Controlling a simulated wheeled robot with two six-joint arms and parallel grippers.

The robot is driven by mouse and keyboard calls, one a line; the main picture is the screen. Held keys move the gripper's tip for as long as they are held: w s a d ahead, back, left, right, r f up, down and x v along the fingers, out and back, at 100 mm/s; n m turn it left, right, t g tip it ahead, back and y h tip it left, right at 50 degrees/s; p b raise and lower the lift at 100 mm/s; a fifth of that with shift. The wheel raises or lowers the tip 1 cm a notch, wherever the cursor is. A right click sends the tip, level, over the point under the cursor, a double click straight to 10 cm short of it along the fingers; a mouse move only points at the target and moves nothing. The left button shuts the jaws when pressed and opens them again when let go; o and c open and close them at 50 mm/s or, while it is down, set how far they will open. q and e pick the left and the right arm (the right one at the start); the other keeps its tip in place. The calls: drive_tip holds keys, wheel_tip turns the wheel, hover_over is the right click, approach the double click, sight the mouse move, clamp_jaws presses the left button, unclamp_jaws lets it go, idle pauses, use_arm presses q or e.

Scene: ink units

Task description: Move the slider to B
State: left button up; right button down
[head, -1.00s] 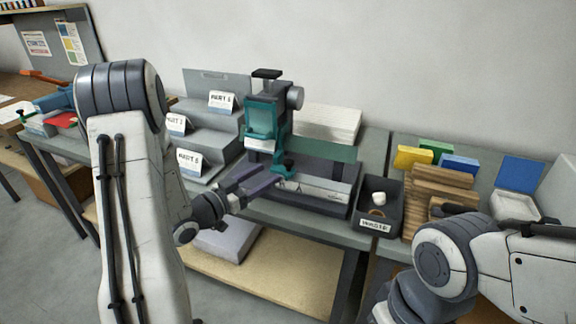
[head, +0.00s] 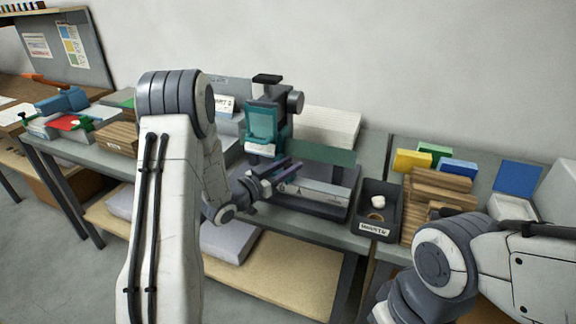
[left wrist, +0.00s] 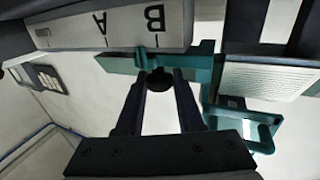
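The pale strip lettered A and B (left wrist: 110,28) runs along the front of the teal-and-grey unit (head: 268,120); it also shows in the head view (head: 318,190). In the left wrist view, the slider's teal pointer (left wrist: 143,58) is just beside the letter B, slightly to the A side. A dark round knob (left wrist: 158,80) shows between the fingertips of my left gripper (left wrist: 160,76). The fingers are apart, with a gap around the knob; contact is not clear. In the head view, my left gripper (head: 284,172) hides the slider.
A dark waste bin (head: 376,225) stands right of the unit, with wooden blocks (head: 440,190) beyond it. A stack of white paper (head: 330,125) lies behind the unit. My left arm covers much of the stepped part stand (head: 228,125) at left.

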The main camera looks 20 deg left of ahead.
use_arm(q)
clamp_jaws()
idle(1.1)
